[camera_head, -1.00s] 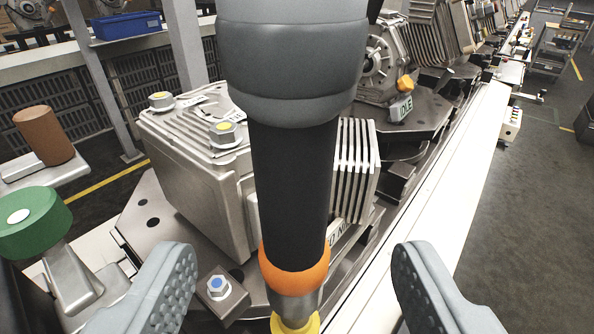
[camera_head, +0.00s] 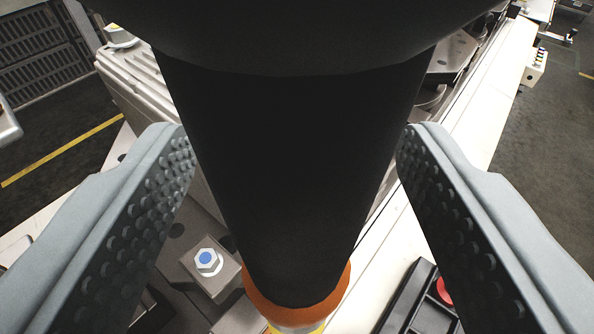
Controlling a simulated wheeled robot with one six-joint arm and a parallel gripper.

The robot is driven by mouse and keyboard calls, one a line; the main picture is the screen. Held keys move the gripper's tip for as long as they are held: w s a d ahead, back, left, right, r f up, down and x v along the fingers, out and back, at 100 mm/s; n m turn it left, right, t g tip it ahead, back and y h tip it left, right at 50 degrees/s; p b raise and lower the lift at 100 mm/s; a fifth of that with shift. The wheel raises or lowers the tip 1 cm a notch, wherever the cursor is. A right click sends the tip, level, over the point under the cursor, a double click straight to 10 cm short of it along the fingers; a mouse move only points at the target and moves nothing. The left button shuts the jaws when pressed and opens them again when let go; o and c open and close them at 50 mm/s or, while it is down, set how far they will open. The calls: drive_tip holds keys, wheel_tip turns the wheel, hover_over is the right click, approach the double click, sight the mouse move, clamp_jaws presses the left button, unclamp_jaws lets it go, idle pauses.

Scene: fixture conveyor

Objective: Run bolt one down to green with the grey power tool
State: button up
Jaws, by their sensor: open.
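The grey power tool fills the middle of the view, very close. Its black grip (camera_head: 295,170) stands upright between the two fingers of my gripper (camera_head: 297,150), with a gap on each side. An orange collar (camera_head: 300,308) is at its lower end, with a bit of yellow below it. The upper body of the tool is dark and cut off at the top edge. My gripper is open around the grip and holds nothing. A bolt with a blue centre (camera_head: 206,260) sits on a small metal block at lower left. I cannot tell which bolt is bolt one.
The metal casing (camera_head: 140,80) stands behind the tool at left, with a bolt (camera_head: 122,38) at its top corner. A black tray (camera_head: 420,295) with a red round part (camera_head: 444,290) lies at lower right. The white conveyor edge (camera_head: 470,140) runs up the right.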

clamp_jaws()
drive_tip(key=shift+r, duration=0.1)
drive_tip(key=shift+r, duration=4.4)
